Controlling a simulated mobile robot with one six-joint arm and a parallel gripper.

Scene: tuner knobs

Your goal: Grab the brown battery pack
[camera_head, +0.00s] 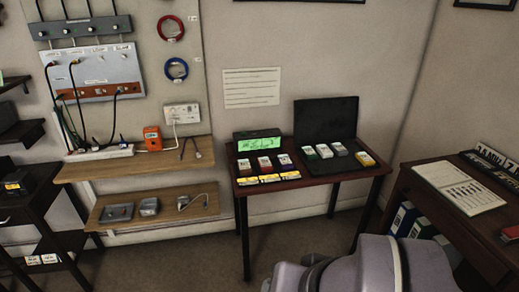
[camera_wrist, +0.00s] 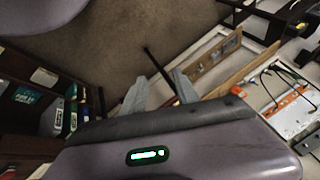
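Several small battery packs with white labels stand in two groups on the dark small table (camera_head: 285,183) in the head view. In the left group, a reddish-brown pack (camera_head: 264,162) stands in the middle; at this size I cannot be sure that it is the brown one. The wrist view shows no packs on that table. My gripper (camera_wrist: 160,88) is open and empty in the wrist view, its two grey fingers apart above the floor. In the head view the gripper is not visible, and my arm fills the bottom right.
A green-lit box (camera_head: 257,140) and a dark upright panel (camera_head: 326,119) stand behind the packs. Yellow-and-black cards (camera_head: 268,178) lie along the front edge. A desk (camera_head: 452,212) is at right, wall shelves (camera_head: 140,167) at left. Carpet is open before the table.

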